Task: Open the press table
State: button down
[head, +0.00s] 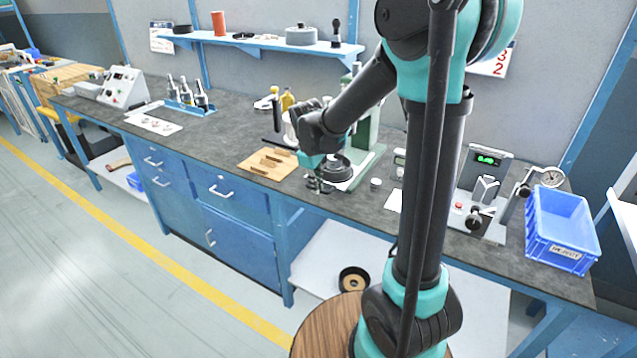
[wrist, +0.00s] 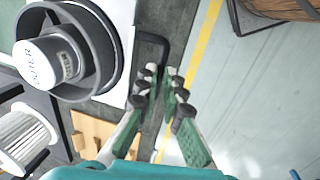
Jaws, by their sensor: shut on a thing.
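The green press (head: 372,135) stands on the bench in the head view, partly hidden behind my arm. At its front is a round dark dish (head: 338,170). In the wrist view the dish (wrist: 108,50) holds a grey cylinder (wrist: 48,62) marked "OUTER", over a pale plate (wrist: 124,20) that I take for the press table. A bent black handle (wrist: 152,39) sticks out beside the plate. My gripper (wrist: 163,75) is shut on the handle's end; the fingers hide that end. In the head view my gripper (head: 318,184) is at the bench's front edge.
A wooden block (head: 266,166) with slots lies left of the press. A gauge stand (head: 484,190) and a blue bin (head: 560,228) stand to the right. Blue drawers (head: 235,200) are below. The floor in front is clear, apart from a round wooden top (head: 322,335).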

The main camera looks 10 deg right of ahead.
jog(key=c, duration=1.6)
grip_release()
jog(key=r, duration=0.4)
jog(key=s+a+r, duration=0.1)
jog(key=r, duration=0.2)
jog(key=s+r, duration=0.1)
jog(key=r, duration=0.3)
jog(key=shift+a+r, duration=0.2)
jog(key=shift+r, duration=0.15)
jog(key=s+d+f+m, duration=0.3)
jog(key=s+d+f, duration=0.1)
jog(key=s+f, duration=0.1)
jog(key=s+d+f+m+t, duration=0.1)
jog(key=s+d+f+m, duration=0.3)
jog(key=s+f, duration=0.1)
jog(key=s+d+f+m+t+y, duration=0.1)
jog(key=s+d+f+m, duration=0.2)
jog(key=s+d+f, duration=0.2)
jog(key=shift+s+f+m, duration=0.2)
jog(key=shift+s+f, duration=0.05)
jog(key=shift+s, duration=0.4)
jog(key=shift+s+f+m, duration=0.2)
jog(key=shift+s, duration=0.4)
